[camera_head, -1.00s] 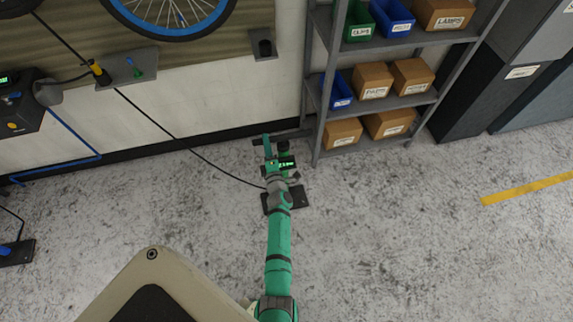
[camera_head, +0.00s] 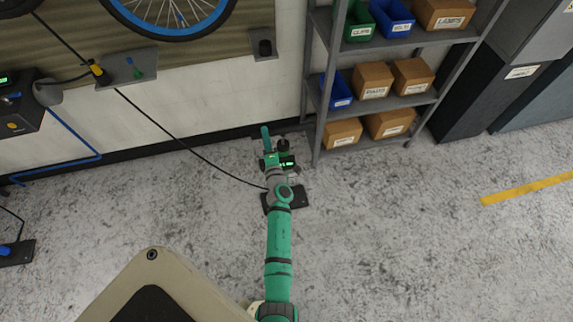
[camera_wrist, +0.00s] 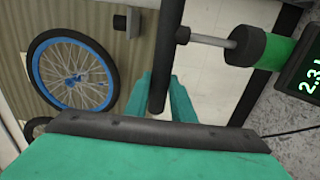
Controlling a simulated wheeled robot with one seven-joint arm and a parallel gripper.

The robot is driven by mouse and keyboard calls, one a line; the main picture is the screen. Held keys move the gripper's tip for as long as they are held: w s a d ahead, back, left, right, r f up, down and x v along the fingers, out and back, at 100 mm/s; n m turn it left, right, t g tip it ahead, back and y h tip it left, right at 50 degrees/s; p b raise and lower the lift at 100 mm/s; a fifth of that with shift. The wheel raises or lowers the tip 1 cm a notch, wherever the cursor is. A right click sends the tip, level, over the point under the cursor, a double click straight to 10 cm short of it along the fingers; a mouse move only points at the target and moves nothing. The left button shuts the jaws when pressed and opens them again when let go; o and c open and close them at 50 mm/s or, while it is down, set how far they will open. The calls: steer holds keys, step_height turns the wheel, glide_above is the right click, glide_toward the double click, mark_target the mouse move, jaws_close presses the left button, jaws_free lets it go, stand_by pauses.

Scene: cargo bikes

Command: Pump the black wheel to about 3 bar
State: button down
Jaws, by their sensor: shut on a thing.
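The floor pump has a green barrel (camera_wrist: 283,55) with a black cap, a bare metal rod (camera_wrist: 210,41) and a dark bar handle (camera_wrist: 167,55). My gripper (camera_wrist: 167,100) is shut on the handle, its green fingers on either side. A short length of rod shows between handle and cap. The pump's lit gauge (camera_wrist: 305,82) shows green digits starting 2.3, cut off at the edge. In the head view, my gripper (camera_head: 266,145) is at the pump, with its gauge (camera_head: 287,162) and dark foot (camera_head: 299,200). The black wheel (camera_head: 16,6) is mostly cut off.
A blue-rimmed wheel (camera_head: 172,14) hangs on the wall. A black hose (camera_head: 150,122) runs from the pump up left past a bracket (camera_head: 125,68). A grey shelf (camera_head: 325,85) with bins and boxes stands close right of the pump. Floor at right is clear.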

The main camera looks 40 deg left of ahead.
steer(key=shift+r, duration=0.3)
step_height(320, 180, up, 21)
stand_by(1.1)
steer(key=shift+r, duration=0.1)
step_height(320, 180, down, 27)
steer(key=r, duration=1.1)
steer(key=shift+s+a, duration=0.25)
step_height(320, 180, up, 16)
stand_by(1.5)
